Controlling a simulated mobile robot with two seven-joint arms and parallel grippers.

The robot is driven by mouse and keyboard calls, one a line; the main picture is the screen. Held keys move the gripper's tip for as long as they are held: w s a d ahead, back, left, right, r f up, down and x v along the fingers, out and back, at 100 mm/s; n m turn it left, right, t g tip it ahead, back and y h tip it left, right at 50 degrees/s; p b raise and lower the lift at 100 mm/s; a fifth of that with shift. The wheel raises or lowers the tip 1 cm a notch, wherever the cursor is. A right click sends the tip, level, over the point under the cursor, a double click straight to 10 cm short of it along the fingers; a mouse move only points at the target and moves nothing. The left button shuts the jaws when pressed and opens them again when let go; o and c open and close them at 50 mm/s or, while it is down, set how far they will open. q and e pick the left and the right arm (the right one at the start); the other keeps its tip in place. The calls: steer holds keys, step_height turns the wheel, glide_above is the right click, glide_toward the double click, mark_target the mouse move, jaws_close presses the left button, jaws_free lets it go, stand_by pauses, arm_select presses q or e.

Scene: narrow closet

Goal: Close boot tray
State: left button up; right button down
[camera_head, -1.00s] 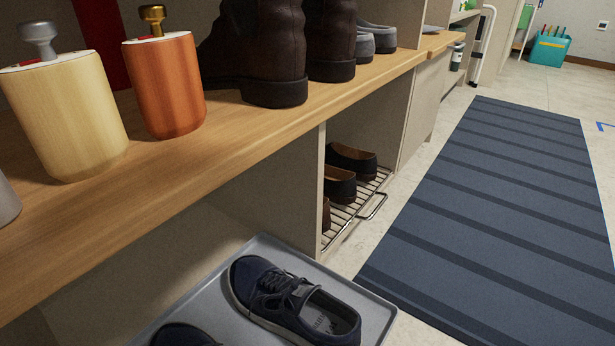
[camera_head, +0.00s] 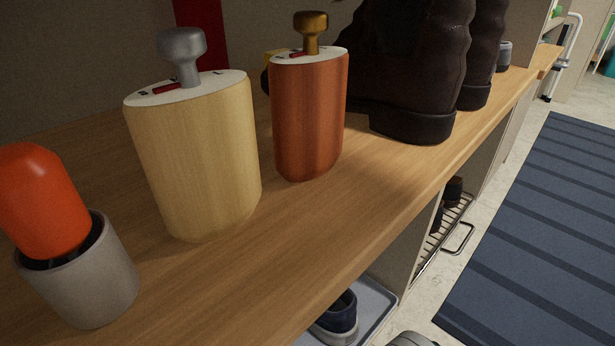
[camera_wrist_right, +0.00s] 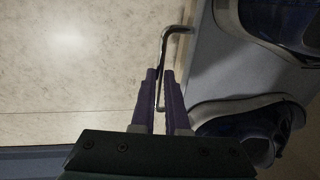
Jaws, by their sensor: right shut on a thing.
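The boot tray (camera_head: 372,304) is a grey tray low under the wooden shelf, at the bottom of the head view; only its front corner area shows. A navy shoe (camera_head: 338,318) sits in it. In the right wrist view the tray (camera_wrist_right: 222,76) lies at the right, with two dark blue shoes (camera_wrist_right: 240,118) partly in view. A bent metal handle (camera_wrist_right: 165,55) runs along the tray's edge. My right gripper (camera_wrist_right: 161,72) is shut on this handle, its purple fingers on both sides of the bar. My left gripper is not in view.
Above, the wooden shelf (camera_head: 300,225) holds a grey cup with an orange item (camera_head: 42,205), a cream canister (camera_head: 195,155), an orange canister (camera_head: 310,115) and dark boots (camera_head: 415,75). A wire rack (camera_head: 448,232) stands beyond the tray. A striped blue mat (camera_head: 545,240) covers the floor at right.

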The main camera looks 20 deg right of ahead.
steer(key=shift+w, duration=0.15)
steer(key=c, duration=1.3)
jaws_free()
steer(key=o, duration=0.4)
steer(key=shift+w+a, duration=0.1)
steer(key=shift+w, duration=0.1)
steer(key=shift+s, duration=0.15)
steer(key=shift+r, duration=0.1)
steer(key=r+p, duration=0.3)
steer(key=s+r+p, duration=0.1)
steer(key=r+p, duration=0.5)
steer(key=p, duration=0.1)
steer(key=shift+s+d+r, duration=0.3)
steer(key=shift+d+r, duration=0.05)
steer(key=shift+d, duration=0.05)
